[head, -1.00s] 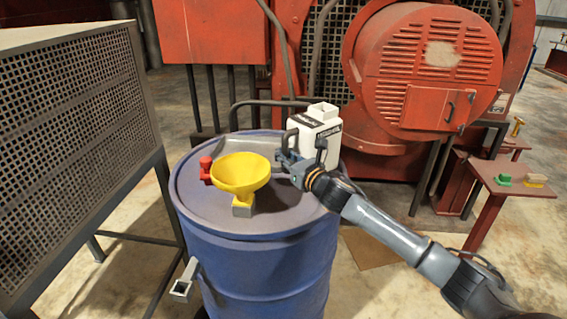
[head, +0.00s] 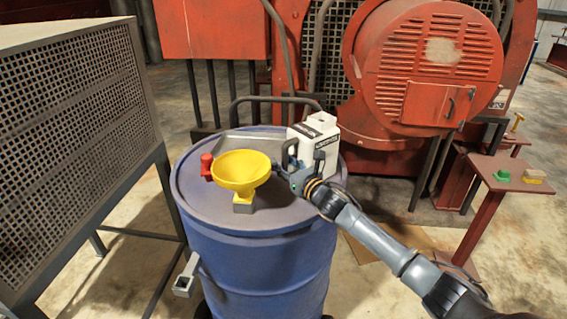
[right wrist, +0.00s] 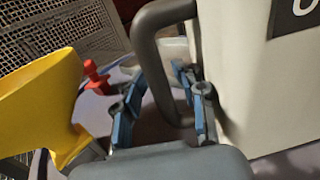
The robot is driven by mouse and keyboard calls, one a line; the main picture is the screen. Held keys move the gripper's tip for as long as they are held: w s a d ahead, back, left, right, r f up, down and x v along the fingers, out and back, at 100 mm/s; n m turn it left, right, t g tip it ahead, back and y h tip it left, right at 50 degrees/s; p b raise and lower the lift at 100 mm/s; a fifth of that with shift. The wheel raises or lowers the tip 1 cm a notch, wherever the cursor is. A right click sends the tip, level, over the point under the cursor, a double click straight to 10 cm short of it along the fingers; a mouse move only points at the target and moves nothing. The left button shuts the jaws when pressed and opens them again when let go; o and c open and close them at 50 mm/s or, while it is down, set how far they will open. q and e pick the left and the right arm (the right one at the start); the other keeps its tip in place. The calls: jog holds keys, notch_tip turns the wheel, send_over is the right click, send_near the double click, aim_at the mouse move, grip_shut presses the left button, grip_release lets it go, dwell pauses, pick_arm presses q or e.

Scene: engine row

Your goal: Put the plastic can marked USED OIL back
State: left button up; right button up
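The white plastic can (head: 320,126) with a dark label band stands near the right rim of the blue drum's top (head: 285,214). The lettering is too small to read fully; part of a "U" shows on its side in the right wrist view (right wrist: 255,85). My right gripper (head: 302,160) is at the can's near left side. In the right wrist view its blue-padded fingers (right wrist: 160,105) are apart, with the can's dark loop handle (right wrist: 152,62) passing between them. Gaps show beside the handle. My left gripper is not in view.
A yellow funnel (head: 240,170) and a red fitting (head: 206,165) stand on the drum left of the can. A mesh guard (head: 75,130) is at left. Red machinery (head: 420,70) is behind. A small red stand (head: 510,176) holds small parts at right.

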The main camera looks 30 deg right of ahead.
jog(key=shift+r, duration=0.25)
jog(key=s+b, duration=0.1)
jog(key=s, duration=0.2)
jog(key=s+d+b, duration=0.1)
jog(key=s, duration=0.3)
jog(key=s+b, duration=0.1)
jog(key=s, duration=0.2)
jog(key=shift+s+d+f, duration=0.2)
jog(key=shift+s+f, duration=0.05)
jog(key=shift+s, duration=0.1)
jog(key=shift+s+r, duration=0.15)
jog(key=shift+s, duration=0.5)
